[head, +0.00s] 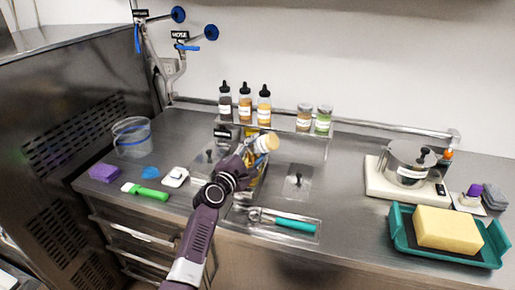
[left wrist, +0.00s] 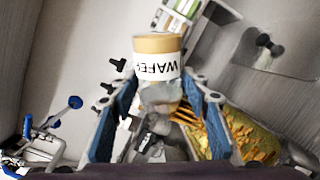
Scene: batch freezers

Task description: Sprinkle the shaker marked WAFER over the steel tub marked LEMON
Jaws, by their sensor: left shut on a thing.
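My left gripper (head: 252,150) is shut on the WAFER shaker (head: 266,143), held tilted above the counter's middle. In the left wrist view, the shaker's white WAFER label (left wrist: 157,66) appears upside down between the fingers, with a tan end beyond it. A steel pot with a lid and a white label (head: 405,172) stands at the right; I cannot read its label. An open well with golden contents (left wrist: 245,137) lies below the gripper, partly hidden by my arm in the head view. I cannot tell which vessel is marked LEMON. My right gripper is not in view.
Several bottles and jars (head: 304,117) stand on the back shelf. The pot stands on a white scale (head: 380,185). A teal tray (head: 405,235) holds a yellow sponge (head: 447,230). A teal-handled scoop (head: 290,222) lies in front. A clear bucket (head: 131,138) stands left.

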